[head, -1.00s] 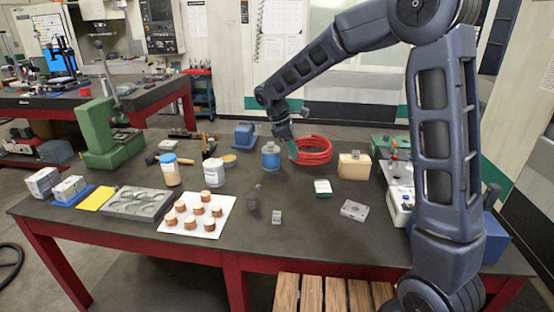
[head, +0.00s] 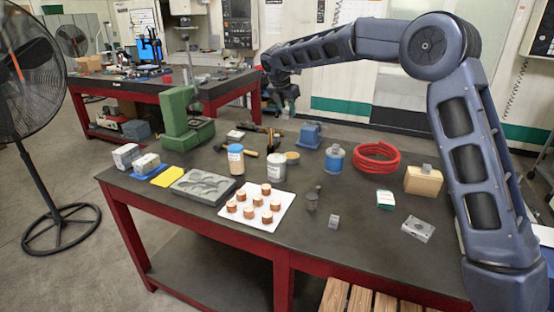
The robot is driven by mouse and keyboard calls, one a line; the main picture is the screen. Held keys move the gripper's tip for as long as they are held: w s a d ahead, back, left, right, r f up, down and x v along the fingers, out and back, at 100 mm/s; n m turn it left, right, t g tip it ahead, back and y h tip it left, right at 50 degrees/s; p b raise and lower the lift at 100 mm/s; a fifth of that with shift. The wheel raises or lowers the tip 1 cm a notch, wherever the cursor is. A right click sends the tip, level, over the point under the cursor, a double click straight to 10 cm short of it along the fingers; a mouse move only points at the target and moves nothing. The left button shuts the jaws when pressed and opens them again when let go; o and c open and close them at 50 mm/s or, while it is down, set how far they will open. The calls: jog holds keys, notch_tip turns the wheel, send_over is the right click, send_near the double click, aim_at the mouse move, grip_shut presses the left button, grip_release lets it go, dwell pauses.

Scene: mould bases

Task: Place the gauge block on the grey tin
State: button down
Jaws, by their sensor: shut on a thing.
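My gripper (head: 285,97) is small and far off, beyond the back edge of the workbench. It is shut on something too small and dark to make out. I cannot tell for sure which thing is the gauge block; a small grey metal block (head: 334,221) stands near the front of the bench. The grey tin is not certain either. A pale grey jar (head: 276,167) stands mid-bench, and a small dark grey round thing (head: 312,201) stands nearer the front. My gripper is apart from all of these.
The bench (head: 240,237) also bears a blue bottle (head: 334,160), a red hose coil (head: 377,158), a tan box (head: 423,182), a holed grey block (head: 417,229) and a white sheet (head: 262,217) with several copper pieces. A green press (head: 182,122) stands back left. A fan (head: 25,80) stands at left.

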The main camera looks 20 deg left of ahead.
jog(key=r+n+y, duration=0.1)
jog(key=n, duration=0.1)
send_over(278, 156)
jog(key=s, duration=0.1)
jog(key=f, duration=1.9)
jog(key=shift+s+f, duration=0.2)
jog(key=shift+f, duration=0.15)
jog(key=c, duration=1.1)
grip_release()
jog(key=v, duration=1.2)
